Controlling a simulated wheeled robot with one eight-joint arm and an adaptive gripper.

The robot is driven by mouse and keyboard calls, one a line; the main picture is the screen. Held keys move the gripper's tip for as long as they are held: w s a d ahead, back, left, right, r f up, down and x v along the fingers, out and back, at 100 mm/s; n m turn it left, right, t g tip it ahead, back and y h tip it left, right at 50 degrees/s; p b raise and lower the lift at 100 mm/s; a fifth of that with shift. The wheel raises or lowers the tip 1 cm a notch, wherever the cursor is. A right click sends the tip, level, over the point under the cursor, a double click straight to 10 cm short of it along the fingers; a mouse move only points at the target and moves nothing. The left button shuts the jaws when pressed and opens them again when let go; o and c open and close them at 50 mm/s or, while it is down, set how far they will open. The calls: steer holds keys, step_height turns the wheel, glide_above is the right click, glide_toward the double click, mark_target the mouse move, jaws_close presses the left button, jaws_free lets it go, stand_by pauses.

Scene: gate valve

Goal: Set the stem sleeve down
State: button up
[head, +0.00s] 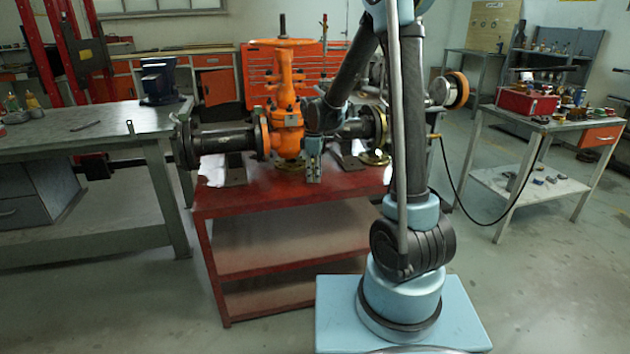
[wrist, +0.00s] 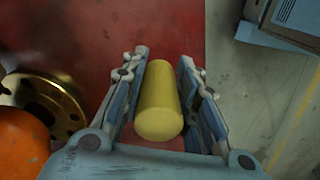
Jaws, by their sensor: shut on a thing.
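The stem sleeve (wrist: 160,104) is a plain yellow cylinder seen in the wrist view between the two fingers of my gripper (wrist: 164,60). The fingers are closed along its left and right sides. Below it is the red bench top (wrist: 165,22); I cannot tell whether the sleeve touches it. In the head view my gripper (head: 313,172) points down over the red bench top, just right of the orange gate valve (head: 287,120). The sleeve cannot be made out there.
A brass flange (wrist: 58,105) lies left of my gripper in the wrist view, with an orange part (wrist: 20,145) beside it. Dark pipes (head: 222,138) run from the valve. The bench's edge and grey floor (wrist: 225,75) are close on the right in the wrist view.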

steer(key=shift+f, duration=1.2)
steer(key=shift+f, duration=0.1)
steer(key=o, duration=1)
steer(key=shift+o, duration=0.2)
